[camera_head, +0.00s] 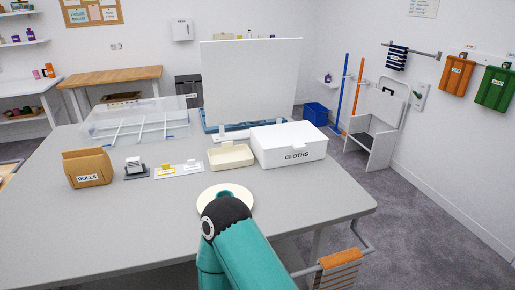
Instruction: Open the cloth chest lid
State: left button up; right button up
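The cloth chest (287,150) is a white box with "CLOTHS" on its front. It stands at the back right of the grey table, and its flat white lid (288,135) lies shut on top. A teal arm of mine with a black joint comes up from the bottom middle, in front of a round cream plate, apart from the chest. Neither gripper shows.
The grey table (150,230) has clear room at front left. A cream tray (231,156) stands left of the chest. A tall white panel (252,80) rises behind it from a blue base. A ROLLS box (87,168) and clear divided tray (135,122) stand left.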

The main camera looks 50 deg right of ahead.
aim_at(295, 134)
jog(key=u, duration=0.2)
jog(key=k, duration=1.6)
jog(key=z, duration=0.9)
jog(key=i, duration=0.85)
jog(key=z, duration=0.15)
